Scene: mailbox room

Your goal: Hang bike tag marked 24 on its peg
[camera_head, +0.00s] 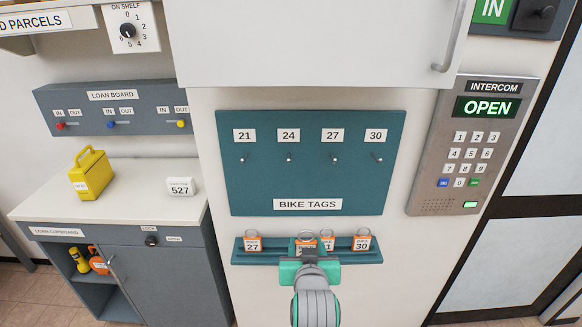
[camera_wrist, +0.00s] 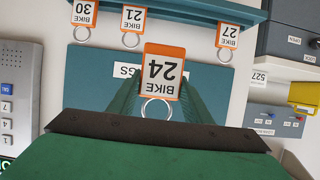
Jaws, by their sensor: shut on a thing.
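The orange-framed bike tag marked 24 (camera_wrist: 161,72) is between the green fingers of my gripper (camera_head: 307,260), upside down in the wrist view, with its metal ring (camera_wrist: 157,108) towards the palm. In the head view the tag (camera_head: 306,243) is mostly hidden by my gripper, in front of the teal ledge (camera_head: 280,259). It looks nearer to the wrist camera than the other tags. The teal board (camera_head: 307,187) above has several pegs in a row. The peg under label 24 (camera_head: 289,158) is bare, second from the left.
Tag 27 (camera_head: 253,244), partly hidden tag 21 (camera_head: 328,243) and tag 30 (camera_head: 362,243) are at the ledge. A white cabinet (camera_head: 310,40) overhangs the board. An intercom (camera_head: 470,145) is right; a counter (camera_head: 135,195) with a yellow case (camera_head: 91,175) is left.

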